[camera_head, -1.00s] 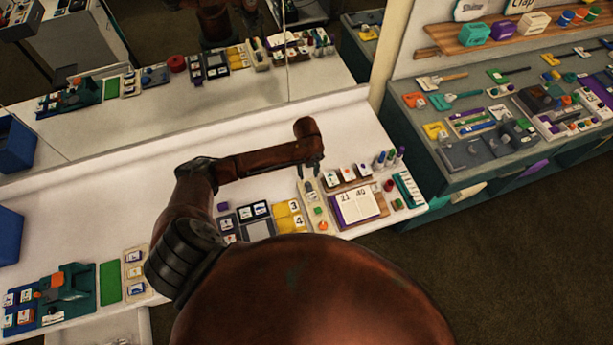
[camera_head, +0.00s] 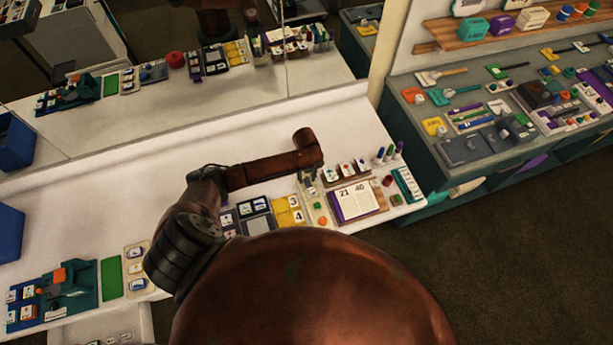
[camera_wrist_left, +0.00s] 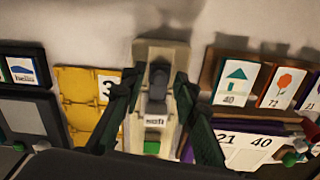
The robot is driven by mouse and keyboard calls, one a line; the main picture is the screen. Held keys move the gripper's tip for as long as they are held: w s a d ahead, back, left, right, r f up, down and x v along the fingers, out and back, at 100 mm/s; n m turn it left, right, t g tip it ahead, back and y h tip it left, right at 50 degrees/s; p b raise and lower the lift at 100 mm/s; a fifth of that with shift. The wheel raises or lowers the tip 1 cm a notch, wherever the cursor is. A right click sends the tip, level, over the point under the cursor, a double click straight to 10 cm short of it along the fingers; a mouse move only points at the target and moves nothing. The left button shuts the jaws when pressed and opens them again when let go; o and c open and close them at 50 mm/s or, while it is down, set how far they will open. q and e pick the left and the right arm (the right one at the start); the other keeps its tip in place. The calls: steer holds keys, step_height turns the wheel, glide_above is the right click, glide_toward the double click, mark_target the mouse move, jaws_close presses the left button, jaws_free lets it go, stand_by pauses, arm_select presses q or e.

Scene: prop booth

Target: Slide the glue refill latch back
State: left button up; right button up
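The glue refill latch seems to be the dark grey slider (camera_wrist_left: 158,80) at the far end of a narrow cream panel (camera_wrist_left: 168,55) in the left wrist view. A small white label (camera_wrist_left: 155,121) and a green button (camera_wrist_left: 152,147) lie nearer on that panel. My left gripper (camera_wrist_left: 153,105) is open, with one dark green finger on each side of the slider. I cannot tell whether they touch it. In the head view my left gripper (camera_head: 310,184) is over the far end of the cream panel (camera_head: 317,213), partly hiding the slider. My right gripper is not in view.
A mirror wall (camera_head: 190,100) stands behind the white counter (camera_head: 150,205). The counter's left middle is clear.

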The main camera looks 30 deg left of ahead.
arm_select(q)
jaws_close()
stand_by(0.4)
steer(key=shift+w+a, duration=0.65)
steer(key=shift+a, duration=0.1)
steer(key=shift+o, duration=0.7)
jaws_free()
step_height(320, 180, up, 12)
steer(key=shift+a, duration=0.1)
